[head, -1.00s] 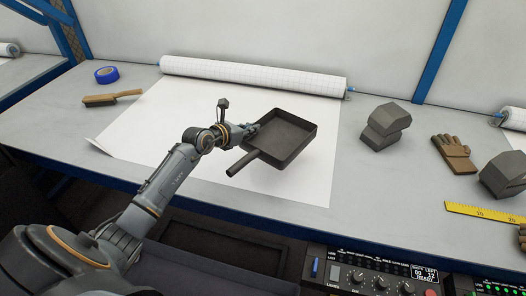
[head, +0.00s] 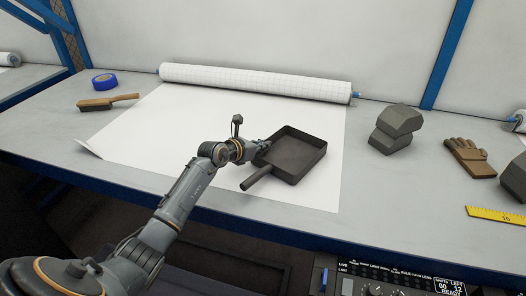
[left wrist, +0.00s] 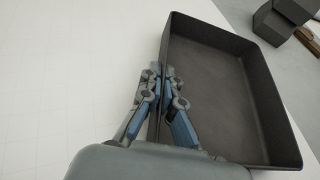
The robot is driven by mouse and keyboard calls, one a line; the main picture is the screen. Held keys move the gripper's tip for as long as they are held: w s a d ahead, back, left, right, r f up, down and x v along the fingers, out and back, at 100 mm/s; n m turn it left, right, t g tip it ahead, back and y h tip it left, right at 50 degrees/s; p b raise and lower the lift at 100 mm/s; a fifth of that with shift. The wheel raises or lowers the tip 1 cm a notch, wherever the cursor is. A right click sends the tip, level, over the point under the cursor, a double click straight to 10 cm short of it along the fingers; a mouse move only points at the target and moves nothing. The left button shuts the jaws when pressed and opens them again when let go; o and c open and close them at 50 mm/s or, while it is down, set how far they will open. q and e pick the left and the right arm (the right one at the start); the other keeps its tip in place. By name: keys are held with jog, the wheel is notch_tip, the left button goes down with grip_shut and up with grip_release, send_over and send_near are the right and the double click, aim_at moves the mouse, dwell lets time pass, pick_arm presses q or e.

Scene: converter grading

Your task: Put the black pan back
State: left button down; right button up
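The black pan (head: 295,155) is a square, shallow tray with a short handle (head: 257,179) pointing to the front left. It is level over the right part of the white paper sheet (head: 200,130); I cannot tell whether its base touches the paper. My left gripper (head: 265,145) is at the pan's left wall. In the left wrist view the gripper (left wrist: 163,72) has one finger outside and one inside the wall of the pan (left wrist: 225,85), closed on it. The pan looks empty. My right gripper is out of view.
A paper roll (head: 255,83) lies along the back. Stacked grey blocks (head: 397,128), a brown glove (head: 470,157) and a yellow ruler (head: 497,214) are on the right. A brush (head: 107,102) and blue tape (head: 105,81) are at the left. A control panel (head: 400,283) is in front.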

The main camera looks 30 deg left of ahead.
pick_arm(q)
jog(key=shift+r, duration=0.15)
jog(key=c, duration=1.5)
grip_release()
jog(key=v, duration=1.2)
jog(key=shift+s, duration=0.1)
